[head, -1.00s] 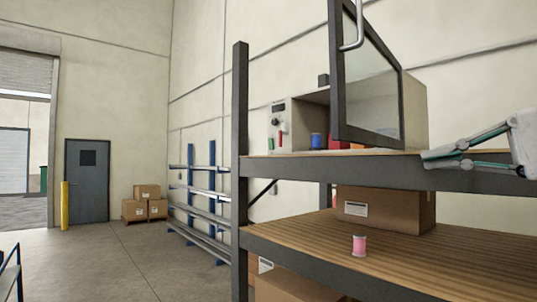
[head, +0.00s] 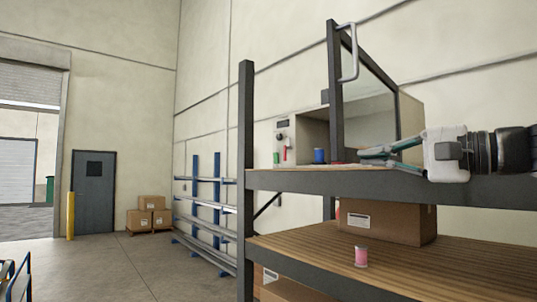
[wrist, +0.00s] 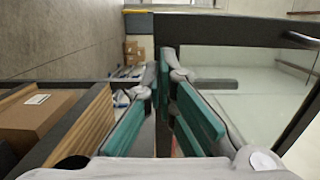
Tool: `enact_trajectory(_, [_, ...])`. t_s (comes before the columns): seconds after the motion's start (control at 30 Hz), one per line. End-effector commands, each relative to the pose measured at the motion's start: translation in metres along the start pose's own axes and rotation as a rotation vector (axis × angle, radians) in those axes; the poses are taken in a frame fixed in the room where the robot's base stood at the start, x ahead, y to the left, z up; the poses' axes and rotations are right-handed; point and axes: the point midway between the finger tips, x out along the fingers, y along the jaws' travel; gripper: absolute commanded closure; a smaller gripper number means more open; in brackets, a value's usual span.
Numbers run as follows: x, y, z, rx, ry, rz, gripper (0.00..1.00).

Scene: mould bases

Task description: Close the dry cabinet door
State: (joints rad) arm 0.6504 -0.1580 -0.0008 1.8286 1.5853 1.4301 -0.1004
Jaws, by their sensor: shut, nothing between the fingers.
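The dry cabinet (head: 411,115) is a beige box on the upper shelf of a rack, with its front opening exposed. Its door stands open, swung out towards me, with a dark frame (head: 336,90), a glass pane (head: 368,88) and a light metal handle (head: 353,55). My gripper (head: 362,157) reaches in from the right, just above the shelf, in front of the door's lower part. Its green-padded fingers are shut and empty. In the wrist view the fingertips (wrist: 163,72) lie close to a dark frame bar; I cannot tell whether they touch it.
The upper shelf's dark front beam (head: 300,182) runs below my gripper, and a rack post (head: 246,170) stands at left. A blue spool (head: 319,155) is by the cabinet opening. A carton (head: 390,222) and pink spool (head: 361,256) sit on the lower shelf.

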Motion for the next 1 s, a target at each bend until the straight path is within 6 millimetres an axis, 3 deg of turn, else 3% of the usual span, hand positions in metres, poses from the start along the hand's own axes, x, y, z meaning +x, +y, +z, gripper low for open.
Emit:
enact_trajectory(0.2, [0.018, -0.001, 0.0, 0.0, 0.0, 0.001, 1.0])
enact_trajectory(0.77, [0.027, 0.001, 0.001, -0.002, 0.012, 0.001, 1.0])
enact_trajectory(1.0, [0.063, 0.002, 0.003, -0.005, 0.084, -0.001, 1.0])
